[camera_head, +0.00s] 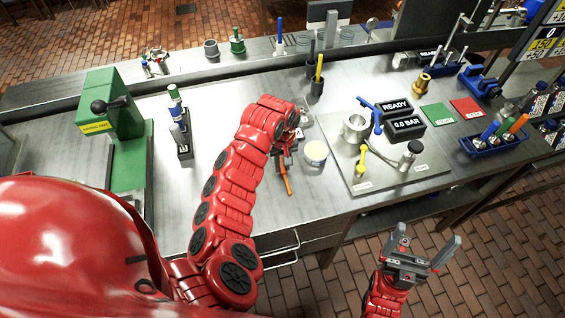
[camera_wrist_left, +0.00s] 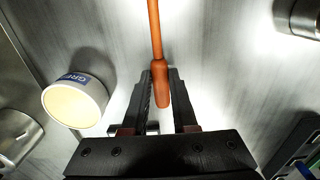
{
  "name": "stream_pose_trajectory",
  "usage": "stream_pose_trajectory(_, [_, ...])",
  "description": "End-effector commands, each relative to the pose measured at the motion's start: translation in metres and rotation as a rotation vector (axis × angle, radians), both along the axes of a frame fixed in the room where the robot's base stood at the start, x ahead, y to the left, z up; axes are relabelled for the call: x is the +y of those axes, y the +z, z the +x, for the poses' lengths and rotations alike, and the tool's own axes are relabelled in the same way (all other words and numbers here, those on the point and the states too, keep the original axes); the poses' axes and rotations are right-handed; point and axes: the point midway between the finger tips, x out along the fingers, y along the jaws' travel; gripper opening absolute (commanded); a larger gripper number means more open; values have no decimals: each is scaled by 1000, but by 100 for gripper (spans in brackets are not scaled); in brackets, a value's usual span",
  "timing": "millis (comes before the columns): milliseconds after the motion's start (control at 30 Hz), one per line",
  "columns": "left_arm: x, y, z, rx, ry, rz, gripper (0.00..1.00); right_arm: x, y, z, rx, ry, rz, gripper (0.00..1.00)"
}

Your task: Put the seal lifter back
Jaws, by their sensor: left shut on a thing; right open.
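The seal lifter, an orange slim tool (camera_head: 288,183), is in my left gripper (camera_head: 284,157), above the bench. In the left wrist view its thick orange handle (camera_wrist_left: 161,84) sits between the two black fingers (camera_wrist_left: 160,88), and its thin shaft runs out of the top of the picture. My right gripper (camera_head: 423,254) is open and empty, in front of the bench edge over the brick floor. A blue tray (camera_head: 487,153) at the right holds several handled tools, among them one with an orange handle.
A cream-topped grease pot (camera_head: 316,153) stands just right of my left gripper; it also shows in the left wrist view (camera_wrist_left: 75,101). A grey plate (camera_head: 400,182) with fittings lies further right. A black rack (camera_head: 185,148) and green press (camera_head: 128,165) stand left.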

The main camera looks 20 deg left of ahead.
Motion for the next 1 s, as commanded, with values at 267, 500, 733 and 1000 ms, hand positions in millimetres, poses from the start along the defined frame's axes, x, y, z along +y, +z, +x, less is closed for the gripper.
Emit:
stream_pose_trajectory(267, [0, -3, 0, -1, 1, -1, 0, 0, -2, 0, 0, 0, 0, 100])
stream_pose_trajectory(500, [0, -3, 0, 0, 1, 0, 56, 0, -2, 0, 0, 0, 0, 100])
stream_pose_trajectory(733, [0, -3, 0, 0, 1, 0, 56, 0, -1, 0, 0, 0, 0, 100])
stream_pose_trajectory(1000, [0, 22, 2, -6, 3, -2, 56, 0, -11, 0, 0, 0, 0, 100])
